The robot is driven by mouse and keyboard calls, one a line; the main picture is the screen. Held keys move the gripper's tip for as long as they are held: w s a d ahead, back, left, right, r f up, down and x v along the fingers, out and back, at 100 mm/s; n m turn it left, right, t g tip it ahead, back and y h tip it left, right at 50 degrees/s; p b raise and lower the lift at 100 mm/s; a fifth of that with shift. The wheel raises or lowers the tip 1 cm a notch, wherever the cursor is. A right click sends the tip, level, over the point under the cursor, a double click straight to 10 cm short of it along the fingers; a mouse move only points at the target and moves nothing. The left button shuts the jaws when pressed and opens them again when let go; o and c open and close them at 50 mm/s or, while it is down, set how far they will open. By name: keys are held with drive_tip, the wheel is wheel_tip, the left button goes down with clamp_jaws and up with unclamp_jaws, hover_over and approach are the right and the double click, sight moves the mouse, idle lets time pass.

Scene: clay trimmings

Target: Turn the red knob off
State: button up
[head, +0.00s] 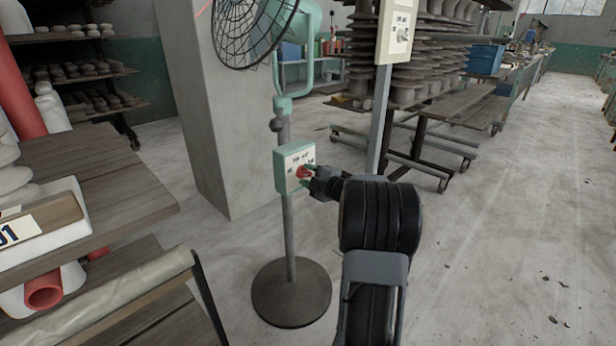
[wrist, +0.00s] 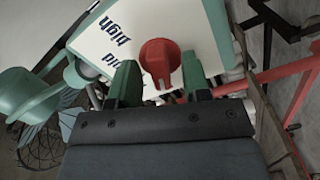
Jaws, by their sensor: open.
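The red knob (head: 302,172) sits on the white face of a green control box (head: 282,172) on the fan's pole. In the wrist view the round red knob (wrist: 160,55) stands out from the white panel (wrist: 97,45), with "high" printed to its left and a partly hidden label below. My gripper (head: 308,175) is at the panel from the right. In the wrist view my gripper (wrist: 160,80) is open, with one green finger on each side of the knob's lower part. I cannot tell whether either finger touches it. The knob's exact setting is unclear.
The caged fan head (head: 250,30) is above the box, and its round base (head: 291,292) is on the floor. A grey post with a switch box (head: 397,35) stands just behind my arm. A wooden table (head: 95,190) is at left.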

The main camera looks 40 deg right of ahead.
drive_tip(key=s+d+p, duration=0.2)
drive_tip(key=s+p, duration=0.2)
drive_tip(key=s, duration=0.9)
drive_tip(key=shift+s+d, duration=0.25)
drive_tip(key=shift+s, duration=0.05)
drive_tip(key=w+a+r+m+g+h+p, duration=0.25)
drive_tip(key=a+r+m+h+p, duration=0.2)
drive_tip(key=r+p, duration=0.6)
drive_tip(key=w+a+r+m+g+h+p, duration=0.25)
drive_tip(key=a+r+m+p, duration=0.2)
drive_tip(key=r+p, duration=0.65)
drive_tip(key=s+a+r+m+g+y+p, duration=0.2)
drive_tip(key=s+a+r+m+g+p, duration=0.1)
drive_tip(key=s+a+r+p, duration=0.4)
drive_tip(key=s+a+r+m+g+y+p, duration=0.1)
drive_tip(key=s+a+r+m+g+p, duration=0.2)
drive_tip(key=s+a+r+g+p, duration=0.3)
drive_tip(key=s+a+r+p, duration=0.1)
drive_tip(key=s+a+p, duration=0.2)
drive_tip(key=a, duration=0.4)
drive_tip(key=shift+a+m+y+p, duration=0.2)
drive_tip(key=shift+m+y+p, duration=0.1)
drive_tip(key=shift+y+p, duration=0.15)
